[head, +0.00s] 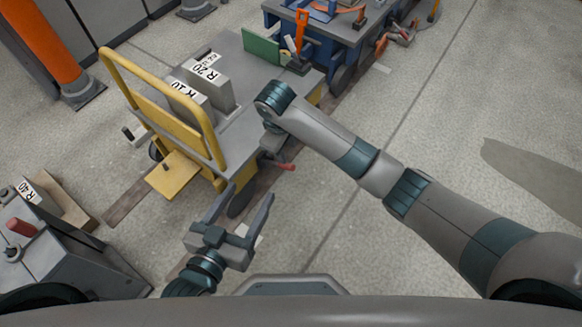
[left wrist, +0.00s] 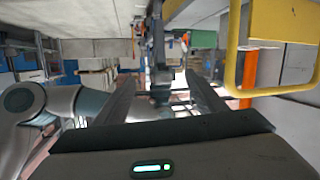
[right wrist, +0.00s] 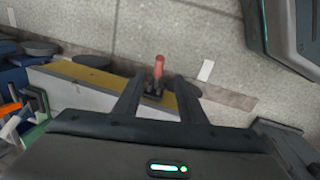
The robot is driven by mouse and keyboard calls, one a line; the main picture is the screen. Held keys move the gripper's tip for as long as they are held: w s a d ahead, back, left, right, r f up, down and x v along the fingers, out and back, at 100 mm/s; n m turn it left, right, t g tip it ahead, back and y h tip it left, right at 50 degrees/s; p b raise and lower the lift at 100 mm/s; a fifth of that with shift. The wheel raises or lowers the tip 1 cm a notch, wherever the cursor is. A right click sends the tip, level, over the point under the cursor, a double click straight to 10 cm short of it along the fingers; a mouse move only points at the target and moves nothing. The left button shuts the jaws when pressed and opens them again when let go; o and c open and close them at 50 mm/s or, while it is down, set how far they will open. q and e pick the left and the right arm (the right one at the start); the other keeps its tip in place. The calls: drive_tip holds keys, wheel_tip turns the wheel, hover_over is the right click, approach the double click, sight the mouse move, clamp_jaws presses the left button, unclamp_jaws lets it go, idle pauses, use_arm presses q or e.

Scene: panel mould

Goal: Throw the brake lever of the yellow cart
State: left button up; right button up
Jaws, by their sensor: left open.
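The yellow cart (head: 240,72) has a grey deck and a tall yellow push handle (head: 196,137). Its brake lever (head: 285,166), with a red grip, sticks out from the cart's near side. In the right wrist view the red lever (right wrist: 159,66) stands on a dark mount at the cart's yellow edge, in line with the gap between my right gripper's fingers. My right gripper (right wrist: 159,84) is open and empty; contact with the lever cannot be told. My left gripper (head: 247,197) is open and empty, in front of the cart's near side.
Grey weight blocks (head: 211,92) and a green panel (head: 261,48) stand on the cart. A blue workbench (head: 335,30) is behind it. A grey machine with a red knob (head: 20,227) stands at lower left. An orange post (head: 46,42) is at upper left. The floor at right is clear.

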drive_tip(key=b, duration=0.2)
hover_over(291, 166)
drive_tip(key=s, duration=0.1)
wheel_tip(291, 166, down, 7)
drive_tip(key=f, duration=0.2)
drive_tip(key=f+b, duration=0.1)
drive_tip(key=f, duration=0.1)
drive_tip(key=w+f+b, duration=0.1)
drive_tip(key=f, duration=0.1)
use_arm(q)
drive_tip(key=s+r+t+h, duration=0.2)
drive_tip(key=r+t, duration=0.7)
drive_tip(key=r, duration=0.5)
drive_tip(key=shift+s+d+r+h, duration=0.4)
drive_tip(key=shift+s, duration=0.4)
use_arm(e)
drive_tip(key=shift+f, duration=0.6)
clamp_jaws()
